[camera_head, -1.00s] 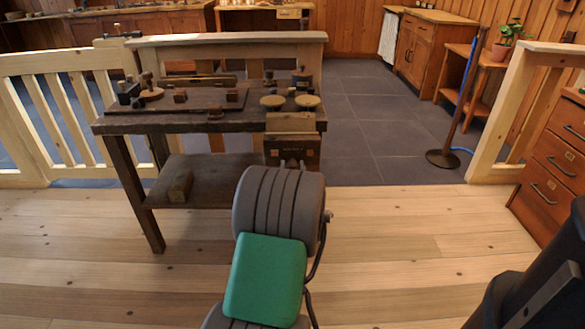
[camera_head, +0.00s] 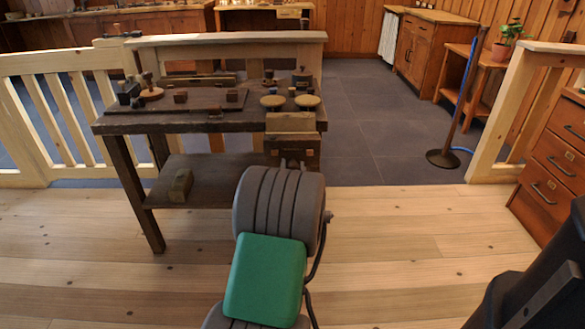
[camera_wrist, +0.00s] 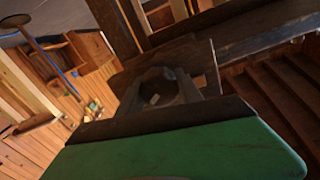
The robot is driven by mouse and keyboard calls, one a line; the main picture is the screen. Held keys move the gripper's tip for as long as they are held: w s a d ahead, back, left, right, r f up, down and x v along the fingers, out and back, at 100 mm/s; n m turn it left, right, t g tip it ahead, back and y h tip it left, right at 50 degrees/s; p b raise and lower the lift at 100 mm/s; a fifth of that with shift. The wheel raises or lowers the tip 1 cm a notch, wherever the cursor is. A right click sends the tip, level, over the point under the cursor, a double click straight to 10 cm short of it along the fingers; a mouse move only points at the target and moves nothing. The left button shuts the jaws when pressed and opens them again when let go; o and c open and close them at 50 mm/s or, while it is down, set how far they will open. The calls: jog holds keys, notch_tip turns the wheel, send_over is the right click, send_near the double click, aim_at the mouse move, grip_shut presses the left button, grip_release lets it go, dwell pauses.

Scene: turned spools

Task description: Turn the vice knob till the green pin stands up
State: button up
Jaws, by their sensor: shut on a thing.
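The wooden vice (camera_head: 291,124) is fixed to the front right edge of the dark workbench (camera_head: 215,126). My gripper (camera_head: 291,163) is at the vice's front face, partly hidden by my own arm. In the wrist view my gripper (camera_wrist: 165,92) is shut on a dark round knob (camera_wrist: 157,86), with a finger on either side of it. Most of the knob is hidden in the head view. I cannot make out the green pin in either view; the large green surface is part of my arm.
Two round-topped pieces (camera_head: 307,101) and several small blocks lie on the bench top. A wooden block (camera_head: 180,185) rests on the lower shelf. A pale railing (camera_head: 65,110) stands at left, a drawer cabinet (camera_head: 552,160) at right.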

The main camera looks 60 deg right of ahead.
jog(key=m, duration=0.6)
jog(key=shift+s+p, duration=0.1)
jog(key=shift+p, duration=0.3)
jog(key=m+p, duration=0.2)
jog(key=m, duration=0.3)
jog(key=shift+f+m, duration=0.1)
jog(key=shift+m, duration=0.2)
jog(key=m+p, duration=0.3)
jog(key=m, duration=0.3)
jog(key=shift+s+f+p, duration=0.1)
jog(key=shift+p, duration=0.2)
jog(key=shift+f+m+p, duration=0.15)
jog(key=shift+m+p, duration=0.65)
jog(key=shift+m, duration=0.55)
jog(key=shift+f+m+p, duration=0.15)
jog(key=shift+m+p, duration=0.6)
jog(key=shift+m, duration=0.6)
jog(key=o, duration=1.4)
jog(key=shift+r, duration=0.2)
jog(key=shift+c, duration=0.2)
